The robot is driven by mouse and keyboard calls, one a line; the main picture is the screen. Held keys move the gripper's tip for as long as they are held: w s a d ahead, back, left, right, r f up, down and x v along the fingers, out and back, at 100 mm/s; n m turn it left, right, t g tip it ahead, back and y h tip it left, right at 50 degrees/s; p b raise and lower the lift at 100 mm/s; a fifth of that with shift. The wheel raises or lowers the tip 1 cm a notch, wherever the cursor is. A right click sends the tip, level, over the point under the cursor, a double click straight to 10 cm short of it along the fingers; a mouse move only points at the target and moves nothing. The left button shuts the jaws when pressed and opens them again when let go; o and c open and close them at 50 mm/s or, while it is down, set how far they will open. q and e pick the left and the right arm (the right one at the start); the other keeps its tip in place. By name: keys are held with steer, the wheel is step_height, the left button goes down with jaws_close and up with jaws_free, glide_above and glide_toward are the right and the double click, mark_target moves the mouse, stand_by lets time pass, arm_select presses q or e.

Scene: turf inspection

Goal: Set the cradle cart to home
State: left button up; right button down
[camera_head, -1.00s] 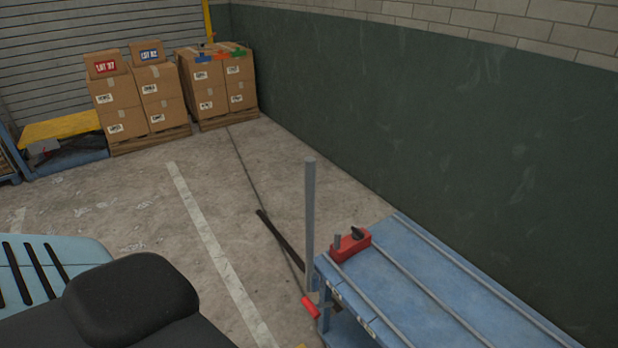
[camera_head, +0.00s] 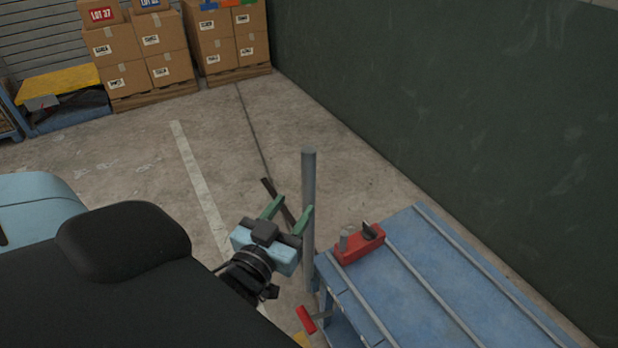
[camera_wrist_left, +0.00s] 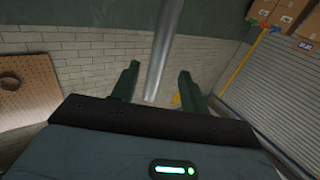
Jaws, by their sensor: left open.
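The blue cart (camera_head: 405,275) stands at lower right, with grey rails along its flat top. A red block (camera_head: 358,246) with a dark knob and a grey stub sits on its near left corner. An upright grey post (camera_head: 308,200) rises at the cart's left end. A red-handled lever (camera_head: 306,319) is low on that end. My left gripper (camera_head: 294,204), with green fingers, is open just left of the post. In the left wrist view, the post (camera_wrist_left: 164,50) appears between the open fingers (camera_wrist_left: 158,72); contact cannot be told. My right gripper is out of view.
Stacked cartons (camera_head: 140,55) on pallets stand at the back left, beside a blue and yellow platform (camera_head: 60,85). A dark green wall (camera_head: 470,110) runs along the right behind the cart. The floor (camera_head: 310,120) between is open, with a white line.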

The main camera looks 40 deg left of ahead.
mark_target(306, 190)
arm_select(q)
steer(key=shift+w+r, duration=0.1)
steer(key=shift+w, duration=0.15)
steer(key=w, duration=0.3)
steer(key=w+a+p, duration=0.1)
steer(key=w, duration=0.3)
steer(key=shift+a, duration=0.2)
steer(key=shift+c, duration=0.4)
jaws_close()
